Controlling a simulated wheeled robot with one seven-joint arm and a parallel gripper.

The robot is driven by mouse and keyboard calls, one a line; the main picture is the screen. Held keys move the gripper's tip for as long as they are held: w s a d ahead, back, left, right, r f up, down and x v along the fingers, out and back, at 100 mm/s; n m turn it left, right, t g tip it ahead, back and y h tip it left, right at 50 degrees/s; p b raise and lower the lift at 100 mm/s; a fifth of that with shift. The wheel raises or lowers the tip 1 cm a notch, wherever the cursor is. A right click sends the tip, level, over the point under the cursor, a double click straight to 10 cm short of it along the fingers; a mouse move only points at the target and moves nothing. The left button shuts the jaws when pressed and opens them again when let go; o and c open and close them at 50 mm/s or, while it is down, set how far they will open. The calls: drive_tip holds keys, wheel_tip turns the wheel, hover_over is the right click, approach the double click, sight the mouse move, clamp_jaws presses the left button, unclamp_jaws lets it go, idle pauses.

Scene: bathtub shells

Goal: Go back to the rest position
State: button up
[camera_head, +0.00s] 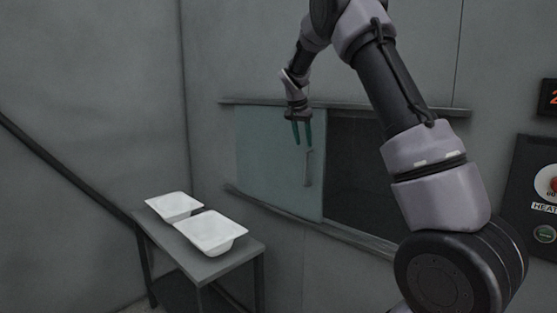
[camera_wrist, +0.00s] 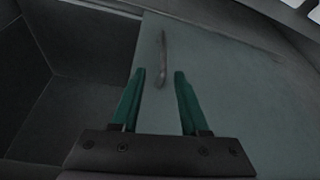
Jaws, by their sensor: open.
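My gripper (camera_head: 302,134) is open and empty, with green fingers pointing down in front of the sliding door (camera_head: 262,150). In the wrist view the two fingers (camera_wrist: 160,88) stand apart. The door's thin upright handle (camera_head: 308,168) is just below the fingertips in the head view. In the wrist view the handle (camera_wrist: 162,58) shows beyond and between the fingertips, with nothing gripped. I cannot tell whether a finger touches the door.
The dark opening (camera_head: 355,170) in the wall is uncovered to the right of the door. Two white tub shells, one at the back (camera_head: 174,205) and one in front (camera_head: 210,231), sit on a small grey table (camera_head: 245,257) at lower left. A control panel (camera_head: 545,190) is at far right.

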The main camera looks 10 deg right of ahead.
drive_tip(key=s+d+r+n+t+y, duration=0.15)
drive_tip(key=s+r, duration=0.35)
drive_tip(key=s, duration=0.5)
drive_tip(key=s+d+r+y, duration=0.2)
drive_tip(key=s+r, duration=0.4)
drive_tip(key=s, duration=0.4)
drive_tip(key=s+a+f+n+t, duration=0.1)
drive_tip(key=s, duration=0.9)
drive_tip(key=s+a+f+n+t+y, duration=0.1)
drive_tip(key=s, duration=1)
drive_tip(key=shift+s+f, duration=0.15)
drive_tip(key=shift+s, duration=0.1)
